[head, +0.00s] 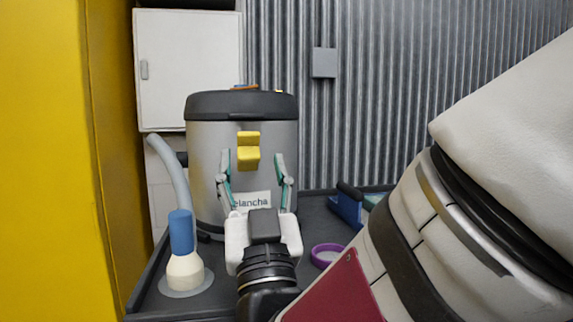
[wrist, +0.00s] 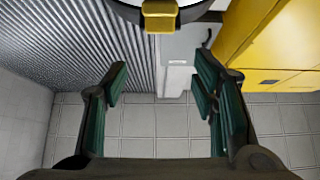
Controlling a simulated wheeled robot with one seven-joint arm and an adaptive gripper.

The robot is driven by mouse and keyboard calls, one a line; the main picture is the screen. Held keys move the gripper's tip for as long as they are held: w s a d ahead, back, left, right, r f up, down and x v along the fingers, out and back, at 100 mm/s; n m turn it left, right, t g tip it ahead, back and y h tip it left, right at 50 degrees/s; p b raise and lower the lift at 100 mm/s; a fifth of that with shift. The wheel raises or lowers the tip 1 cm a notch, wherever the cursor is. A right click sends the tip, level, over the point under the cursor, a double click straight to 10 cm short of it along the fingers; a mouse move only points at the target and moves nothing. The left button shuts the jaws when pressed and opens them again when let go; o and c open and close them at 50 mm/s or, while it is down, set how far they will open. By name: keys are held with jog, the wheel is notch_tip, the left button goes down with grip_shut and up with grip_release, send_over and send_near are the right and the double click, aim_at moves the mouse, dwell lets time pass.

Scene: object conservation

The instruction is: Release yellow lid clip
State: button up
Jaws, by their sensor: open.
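The yellow lid clip (head: 249,158) is on the upper front of a grey drum with a dark lid (head: 240,104). In the wrist view the clip (wrist: 159,16) shows at the top middle, beyond the fingertips. My gripper (head: 254,166) is open and points up in front of the drum, with one finger on each side of the clip in the head view. In the wrist view my gripper (wrist: 160,78) has nothing between its fingers. I cannot tell the exact gap between the fingers and the clip.
A grey hose (head: 174,172) with a blue and cream nozzle (head: 183,250) stands left of the drum. A purple ring (head: 326,256) and a blue tool (head: 346,207) lie right on the dark tray (head: 312,215). A yellow cabinet (head: 45,160) stands at left.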

jog(key=shift+s+d, duration=0.3)
jog(key=shift+s, duration=0.65)
jog(key=shift+s+d, duration=0.25)
jog(key=shift+s, duration=0.65)
